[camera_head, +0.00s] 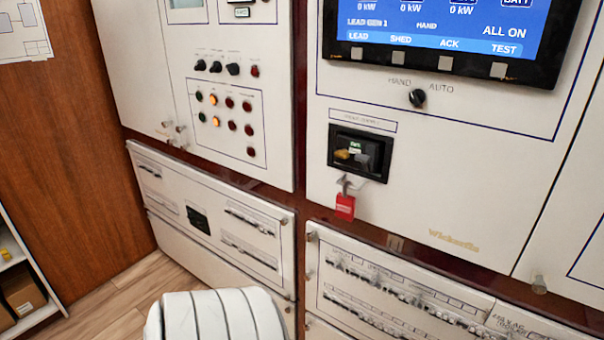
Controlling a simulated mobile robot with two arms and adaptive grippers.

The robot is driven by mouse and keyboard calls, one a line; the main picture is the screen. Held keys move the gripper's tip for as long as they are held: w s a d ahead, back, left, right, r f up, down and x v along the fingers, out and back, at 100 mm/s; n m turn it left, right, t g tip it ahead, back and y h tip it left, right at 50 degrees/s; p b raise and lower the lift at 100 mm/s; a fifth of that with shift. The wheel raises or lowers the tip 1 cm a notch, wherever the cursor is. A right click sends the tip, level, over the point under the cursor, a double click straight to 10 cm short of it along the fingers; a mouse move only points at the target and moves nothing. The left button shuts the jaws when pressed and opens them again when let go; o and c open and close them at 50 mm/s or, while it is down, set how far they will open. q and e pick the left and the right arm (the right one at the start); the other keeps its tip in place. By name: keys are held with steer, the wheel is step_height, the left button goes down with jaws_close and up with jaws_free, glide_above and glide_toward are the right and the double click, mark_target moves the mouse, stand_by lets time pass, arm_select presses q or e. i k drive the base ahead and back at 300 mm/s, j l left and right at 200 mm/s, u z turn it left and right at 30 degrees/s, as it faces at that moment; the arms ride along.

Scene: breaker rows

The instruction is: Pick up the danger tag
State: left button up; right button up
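A small red piece (345,206) with a pale marking hangs below a breaker recess on the white panel. It looks like a padlock or tag, and I cannot tell which. A grey shackle or hasp (345,187) joins it to the recess, with a whitish scrap beside it that may be part of a tag. The black-framed breaker recess (358,153) holds a yellowish handle and a small green label. No other piece that is clearly a danger tag shows. Neither of my grippers is in view.
A blue screen (440,30) and a hand/auto knob (417,98) are above. Breaker rows (400,300) fill the lower panels. A shelf (25,285) with boxes stands at left. A white ribbed rounded shape, which I cannot identify, rises at bottom centre-left. Wood floor shows at lower left.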

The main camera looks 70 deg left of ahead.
mark_target(345, 203)
steer(key=u, duration=1.75)
